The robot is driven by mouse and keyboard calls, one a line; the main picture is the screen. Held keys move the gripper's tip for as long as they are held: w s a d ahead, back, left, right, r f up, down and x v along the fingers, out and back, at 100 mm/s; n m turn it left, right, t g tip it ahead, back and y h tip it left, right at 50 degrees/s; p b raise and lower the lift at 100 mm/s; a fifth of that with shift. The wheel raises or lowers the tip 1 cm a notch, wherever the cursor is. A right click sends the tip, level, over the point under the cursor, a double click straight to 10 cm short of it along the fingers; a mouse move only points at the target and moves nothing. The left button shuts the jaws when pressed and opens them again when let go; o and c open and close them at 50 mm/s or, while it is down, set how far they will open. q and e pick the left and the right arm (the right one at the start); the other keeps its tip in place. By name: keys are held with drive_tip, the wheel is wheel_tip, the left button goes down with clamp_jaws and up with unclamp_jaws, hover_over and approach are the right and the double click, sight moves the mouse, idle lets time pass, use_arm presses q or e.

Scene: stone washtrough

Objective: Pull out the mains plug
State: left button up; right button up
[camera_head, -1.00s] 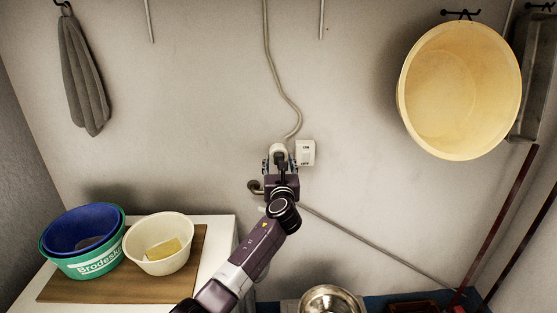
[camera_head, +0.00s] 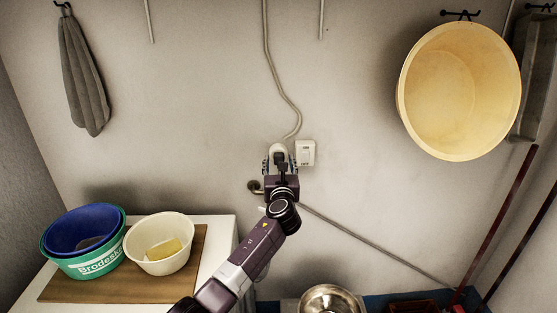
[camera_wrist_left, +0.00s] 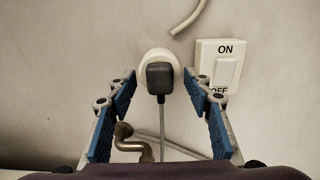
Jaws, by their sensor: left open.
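The dark mains plug (camera_wrist_left: 159,79) sits in a round white wall socket (camera_wrist_left: 153,57) in the left wrist view, with a grey cable (camera_wrist_left: 161,128) hanging down from it. In the head view the plug (camera_head: 280,158) is partly hidden by my gripper. My left gripper (camera_wrist_left: 160,84) is open, its blue-padded fingers on the left and right of the plug, with gaps between pads and plug. It also shows in the head view (camera_head: 279,163) in front of the socket. My right gripper is not in view.
A white ON/OFF switch (camera_wrist_left: 222,66) is close on the right of the socket. A bent metal pipe (camera_wrist_left: 131,143) sticks out below left. A yellow basin (camera_head: 460,90) hangs at right. Bowls (camera_head: 82,240) stand on a white surface at lower left. A metal bowl (camera_head: 332,300) is below.

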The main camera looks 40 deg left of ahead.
use_arm(q)
drive_tip(key=shift+p, duration=0.3)
drive_tip(key=shift+c, duration=0.4)
clamp_jaws()
drive_tip(key=shift+p+v, duration=0.75)
drive_tip(key=shift+v, duration=0.2)
drive_tip(key=shift+p+v, duration=1.35)
drive_tip(key=shift+v, duration=0.7)
